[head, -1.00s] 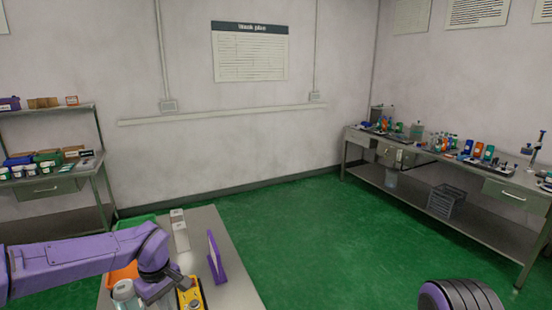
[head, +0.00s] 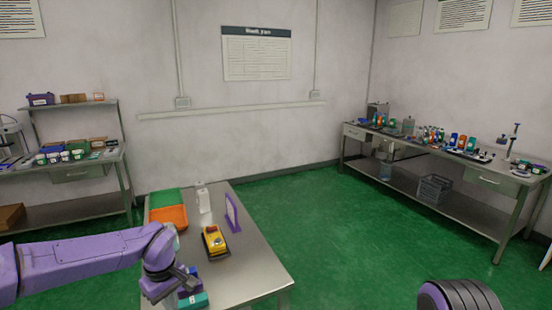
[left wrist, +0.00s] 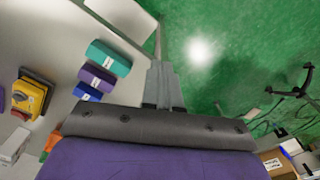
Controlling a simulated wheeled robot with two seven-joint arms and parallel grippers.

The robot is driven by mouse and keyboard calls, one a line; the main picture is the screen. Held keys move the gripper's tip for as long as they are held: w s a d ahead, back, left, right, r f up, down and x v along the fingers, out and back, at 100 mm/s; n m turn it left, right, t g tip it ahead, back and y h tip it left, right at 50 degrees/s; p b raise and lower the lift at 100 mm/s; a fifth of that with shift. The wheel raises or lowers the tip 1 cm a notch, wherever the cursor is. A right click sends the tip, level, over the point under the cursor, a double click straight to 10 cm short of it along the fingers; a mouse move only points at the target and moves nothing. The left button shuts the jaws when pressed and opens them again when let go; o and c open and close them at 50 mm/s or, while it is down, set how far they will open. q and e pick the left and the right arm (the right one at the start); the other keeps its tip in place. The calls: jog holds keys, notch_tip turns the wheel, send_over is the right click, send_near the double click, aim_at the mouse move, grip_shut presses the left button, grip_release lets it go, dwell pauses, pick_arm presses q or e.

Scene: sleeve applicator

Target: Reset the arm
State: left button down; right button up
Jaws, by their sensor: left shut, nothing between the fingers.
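My left gripper (head: 182,283) is above the front left part of the steel table (head: 250,262), near the small boxes. In the left wrist view its fingers (left wrist: 164,85) are together with nothing between them. A teal box (left wrist: 108,57), a purple box (left wrist: 97,78) and a blue box (left wrist: 88,92) lie in a row beside the fingers, apart from them. In the head view the teal box (head: 193,300) is partly hidden by the gripper. A yellow device with a red top (head: 214,241) stands farther back on the table. My right gripper is out of view.
An orange tray (head: 170,217), a green tray (head: 166,198), a white container (head: 203,200) and an upright purple frame (head: 231,213) stand at the table's back. The table's right front is bare. A bench (head: 440,160) with several items stands right, a shelf (head: 75,168) left.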

pick_arm(q)
jog(key=s+f+n+t+y+b, duration=0.2)
jog(key=s+f+t+y, duration=0.15)
jog(key=f, duration=0.55)
jog(key=s+f+n+t+y+b, duration=0.15)
jog(key=s+f, duration=0.35)
jog(key=f, duration=0.5)
jog(key=s+a+f+m+g+b, duration=0.1)
jog(key=s+f+m, duration=0.3)
jog(key=s, duration=0.8)
jog(key=s+a+f+m+h+b, duration=0.1)
jog(key=s+a+f+m+b, duration=0.2)
jog(key=s+f, duration=0.5)
jog(key=s+m+b, duration=0.1)
jog(key=s, duration=0.3)
jog(key=shift+s+f+g+h, duration=0.2)
jog(key=shift+f+g+h, duration=0.1)
jog(key=shift+f+g, duration=0.1)
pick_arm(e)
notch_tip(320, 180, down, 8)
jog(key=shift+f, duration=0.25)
